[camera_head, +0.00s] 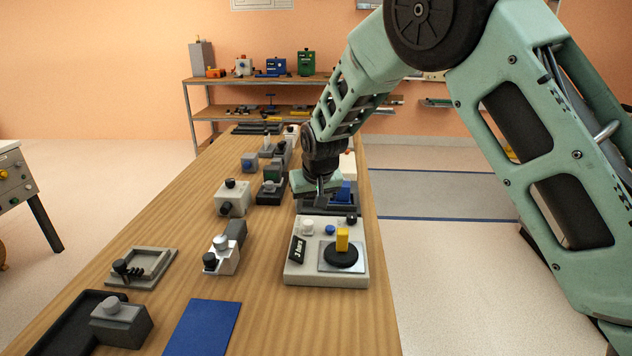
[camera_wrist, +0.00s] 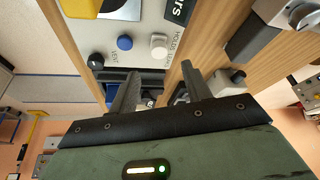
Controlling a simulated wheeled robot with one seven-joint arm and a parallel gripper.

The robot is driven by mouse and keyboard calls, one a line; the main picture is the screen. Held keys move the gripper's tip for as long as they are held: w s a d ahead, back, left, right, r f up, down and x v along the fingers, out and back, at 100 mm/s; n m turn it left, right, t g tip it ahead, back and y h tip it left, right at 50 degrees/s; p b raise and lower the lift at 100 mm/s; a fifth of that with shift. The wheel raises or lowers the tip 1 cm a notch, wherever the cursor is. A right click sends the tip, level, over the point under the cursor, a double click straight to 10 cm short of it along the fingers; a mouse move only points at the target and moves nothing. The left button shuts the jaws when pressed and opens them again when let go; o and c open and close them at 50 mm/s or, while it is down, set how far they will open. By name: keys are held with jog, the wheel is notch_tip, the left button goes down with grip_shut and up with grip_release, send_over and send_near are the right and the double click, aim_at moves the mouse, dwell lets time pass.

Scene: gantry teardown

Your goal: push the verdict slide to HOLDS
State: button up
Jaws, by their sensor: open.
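My gripper (camera_head: 321,197) points down over the far edge of a pale panel (camera_head: 300,277) on the wooden bench. In the wrist view my gripper (camera_wrist: 158,84) has its two fingers apart with nothing seen between them. The panel carries a yellow block (camera_head: 342,239) on a black disc, a dark label reading "3 bars" (camera_head: 297,249), a white knob (camera_head: 308,227), a blue button (camera_head: 330,229) and a black knob (camera_head: 351,219). The blue button (camera_wrist: 124,42) has "VENT" beside it in the wrist view.
A dark fixture with a blue block (camera_head: 344,191) stands just beyond the panel, close to my gripper. Grey and white blocks (camera_head: 232,198) line the bench's left side. A blue mat (camera_head: 203,327) lies in front. Bare wood shows between them.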

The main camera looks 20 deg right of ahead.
jog(key=v, duration=0.9)
jog(key=shift+s+r, duration=0.1)
jog(key=shift+r, duration=0.05)
jog(key=s+a+r+n+g+y+p, duration=0.1)
jog(key=s+a+n, duration=0.15)
jog(key=s, duration=0.75)
jog(key=s+a+r+n+g+y+p, duration=0.1)
jog(key=s+a+g, duration=0.15)
jog(key=s, duration=0.75)
jog(key=s+d+f+n+h+p, duration=0.1)
jog(key=s+d+n, duration=0.1)
jog(key=s, duration=1.6)
jog(key=shift+n+g+h, duration=0.3)
jog(key=shift+n+g, duration=0.15)
jog(key=shift+n, duration=0.3)
jog(key=shift+o, duration=0.2)
jog(key=shift+a, duration=0.1)
